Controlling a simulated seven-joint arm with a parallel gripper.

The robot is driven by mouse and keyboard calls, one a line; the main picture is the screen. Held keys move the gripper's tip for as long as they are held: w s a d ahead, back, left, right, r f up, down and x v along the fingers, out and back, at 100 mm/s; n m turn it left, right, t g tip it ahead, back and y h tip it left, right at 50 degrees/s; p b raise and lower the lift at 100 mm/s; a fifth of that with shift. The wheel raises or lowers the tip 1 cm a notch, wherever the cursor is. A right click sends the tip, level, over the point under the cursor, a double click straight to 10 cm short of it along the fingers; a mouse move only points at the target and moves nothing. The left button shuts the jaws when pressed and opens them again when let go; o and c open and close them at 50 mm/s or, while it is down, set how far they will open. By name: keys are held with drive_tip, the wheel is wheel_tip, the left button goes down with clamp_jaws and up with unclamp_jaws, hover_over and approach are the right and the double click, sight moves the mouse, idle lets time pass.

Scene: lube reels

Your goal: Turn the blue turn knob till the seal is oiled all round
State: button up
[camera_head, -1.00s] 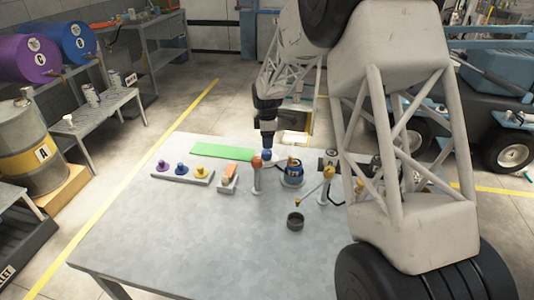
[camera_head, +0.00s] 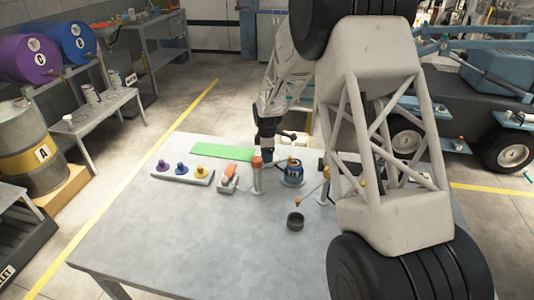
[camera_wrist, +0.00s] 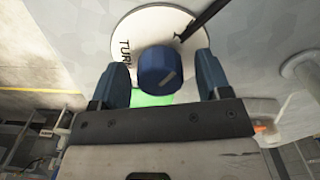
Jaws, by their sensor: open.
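The blue turn knob (camera_wrist: 158,68) shows in the wrist view on a white disc (camera_wrist: 125,28) marked with partly hidden lettering that starts "TUR". My gripper (camera_wrist: 160,72) is open, with one dark blue finger on each side of the knob. A gap shows between the knob and each finger, so they appear apart. I cannot tell which part is the seal.
A tray (camera_head: 181,175) with purple, blue and yellow knobs and a green strip (camera_head: 223,152) lie left. The table's (camera_head: 190,235) near left is clear.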

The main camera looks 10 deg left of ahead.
drive_tip(key=c, duration=0.9)
